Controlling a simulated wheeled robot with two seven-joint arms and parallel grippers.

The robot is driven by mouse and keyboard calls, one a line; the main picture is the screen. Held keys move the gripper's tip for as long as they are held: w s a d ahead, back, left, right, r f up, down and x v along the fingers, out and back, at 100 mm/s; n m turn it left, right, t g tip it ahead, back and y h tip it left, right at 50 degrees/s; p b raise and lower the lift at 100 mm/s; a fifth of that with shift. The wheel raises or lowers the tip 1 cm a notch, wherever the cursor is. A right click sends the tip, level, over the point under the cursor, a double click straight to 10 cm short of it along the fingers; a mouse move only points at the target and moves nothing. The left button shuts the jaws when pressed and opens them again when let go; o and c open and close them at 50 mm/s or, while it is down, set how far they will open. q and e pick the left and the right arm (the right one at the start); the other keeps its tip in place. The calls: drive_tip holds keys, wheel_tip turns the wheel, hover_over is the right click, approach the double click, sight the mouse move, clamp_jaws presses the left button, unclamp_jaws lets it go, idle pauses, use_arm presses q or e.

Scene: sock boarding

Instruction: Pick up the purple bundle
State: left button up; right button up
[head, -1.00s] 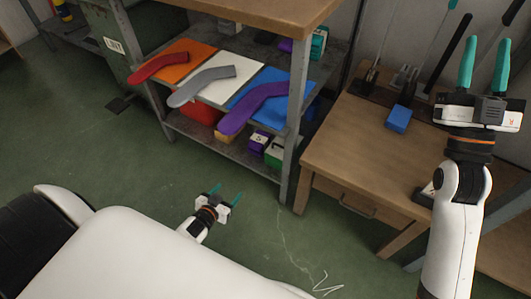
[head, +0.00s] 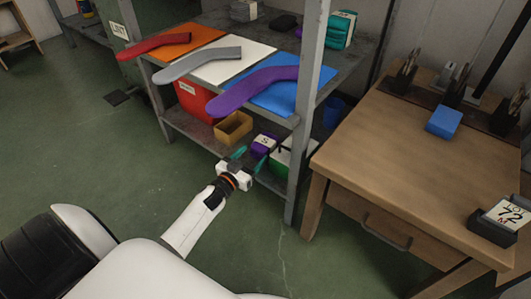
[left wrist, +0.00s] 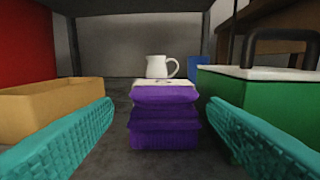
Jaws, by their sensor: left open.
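The purple bundle (head: 264,144) sits on the lower shelf of the metal rack, with a pale label on top. In the left wrist view the purple bundle (left wrist: 164,118) is a folded stack, centred ahead between my fingers. My left gripper (head: 251,157) is open, in front of the bundle at the shelf's front. Its teal fingers (left wrist: 160,145) spread to either side in the left wrist view, apart from the bundle. My right gripper is not in the head view.
An open tan box (head: 234,128) is left of the bundle, and a green box (head: 293,158) with a white lid is to its right. A white mug (left wrist: 158,67) stands behind. The rack's front post (head: 304,125) is close on the right.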

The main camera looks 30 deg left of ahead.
sight(262, 146)
use_arm(q)
drive_tip(key=shift+w+f, duration=0.1)
drive_tip(key=shift+w, duration=0.2)
drive_tip(key=w+b, duration=0.4)
drive_tip(key=shift+w+d+f, duration=0.15)
drive_tip(key=shift+w+f, duration=0.05)
drive_tip(key=shift+w, duration=0.4)
drive_tip(key=shift+r, duration=0.15)
drive_tip(key=shift+c, duration=0.4)
drive_tip(key=c, duration=0.7)
drive_tip(key=shift+r, duration=0.1)
